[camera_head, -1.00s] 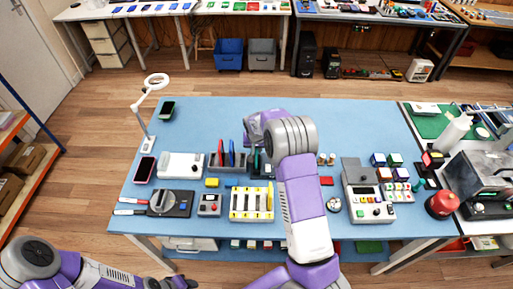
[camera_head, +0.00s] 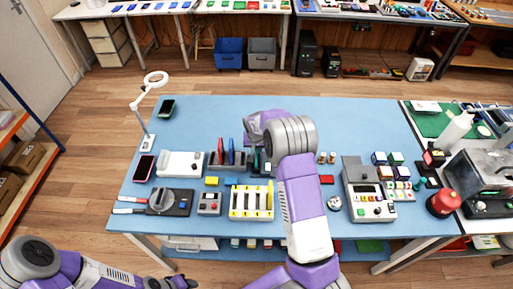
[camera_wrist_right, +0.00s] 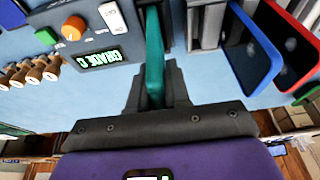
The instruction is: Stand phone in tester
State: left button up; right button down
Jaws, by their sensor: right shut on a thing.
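My right gripper (camera_wrist_right: 154,90) is shut on a teal phone (camera_wrist_right: 154,50), which shows edge-on between the fingers in the wrist view. The phone is beside a grey device with a lit "GRADE C" display (camera_wrist_right: 101,60), an orange knob and white and green buttons. I cannot tell whether the phone's lower edge is seated in a slot. In the head view my right arm hides most of this spot. My left gripper (camera_head: 180,283) is at the bottom edge, away from the table; its fingers are unclear.
A blue phone (camera_wrist_right: 253,55) and a red phone (camera_wrist_right: 292,42) stand in a rack near the gripper. A white battery-like tray (camera_head: 238,214), a knobbed box (camera_head: 170,203) and a grey keypad machine (camera_head: 369,212) stand on the blue table (camera_head: 300,110). The table's back is mostly clear.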

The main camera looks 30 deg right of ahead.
jog(key=shift+f, duration=0.15)
jog(key=shift+f+b, duration=0.35)
jog(key=shift+b, duration=0.15)
jog(key=c, duration=1)
grip_release()
jog(key=shift+o, duration=0.5)
jog(key=shift+o, duration=1.1)
jog(key=shift+r, duration=0.2)
